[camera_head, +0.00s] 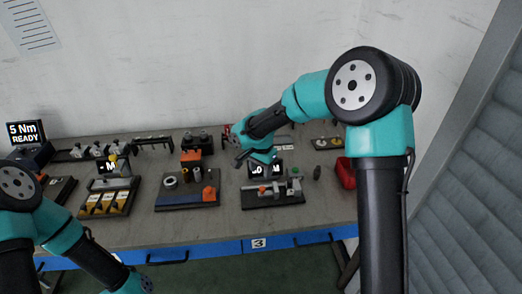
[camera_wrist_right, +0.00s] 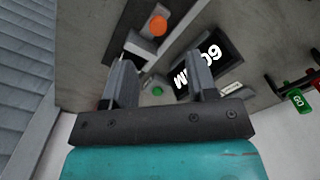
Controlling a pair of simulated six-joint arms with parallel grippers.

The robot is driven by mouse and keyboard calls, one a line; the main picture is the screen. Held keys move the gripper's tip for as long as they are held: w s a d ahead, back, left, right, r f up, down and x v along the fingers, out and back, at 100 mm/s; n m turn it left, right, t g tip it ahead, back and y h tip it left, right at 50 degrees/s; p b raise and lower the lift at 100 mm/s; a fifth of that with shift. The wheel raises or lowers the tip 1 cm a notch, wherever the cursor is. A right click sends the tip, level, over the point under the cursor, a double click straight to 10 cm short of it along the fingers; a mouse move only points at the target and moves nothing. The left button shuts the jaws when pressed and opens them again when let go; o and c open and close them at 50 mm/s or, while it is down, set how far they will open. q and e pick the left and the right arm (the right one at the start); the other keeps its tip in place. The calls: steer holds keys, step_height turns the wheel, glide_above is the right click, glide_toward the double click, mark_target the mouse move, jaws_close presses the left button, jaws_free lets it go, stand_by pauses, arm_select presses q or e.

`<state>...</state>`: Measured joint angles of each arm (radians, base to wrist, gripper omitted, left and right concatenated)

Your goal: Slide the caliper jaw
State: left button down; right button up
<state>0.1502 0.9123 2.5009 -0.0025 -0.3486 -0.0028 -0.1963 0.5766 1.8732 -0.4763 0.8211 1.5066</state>
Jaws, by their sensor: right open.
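The caliper (camera_head: 280,189) is a grey metal fixture on a black base (camera_head: 272,203), right of centre on the bench, with an orange part (camera_head: 262,188) and a green part. My right gripper (camera_head: 245,158) is above and just behind it, apart from it. In the right wrist view my right gripper (camera_wrist_right: 158,66) is open, its two fingers spread with nothing held. An orange round part (camera_wrist_right: 158,25) and a green one (camera_wrist_right: 158,90) show there beside a dark display (camera_wrist_right: 204,61) with white characters. The caliper's sliding jaw is too small to make out.
A board with yellow bins (camera_head: 107,202) is further left. A red object (camera_head: 346,172) lies to the right. The bench's front strip (camera_head: 205,228) is clear.

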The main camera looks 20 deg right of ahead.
step_height(320, 180, up, 8)
steer(key=shift+r, duration=0.25)
stand_by(0.4)
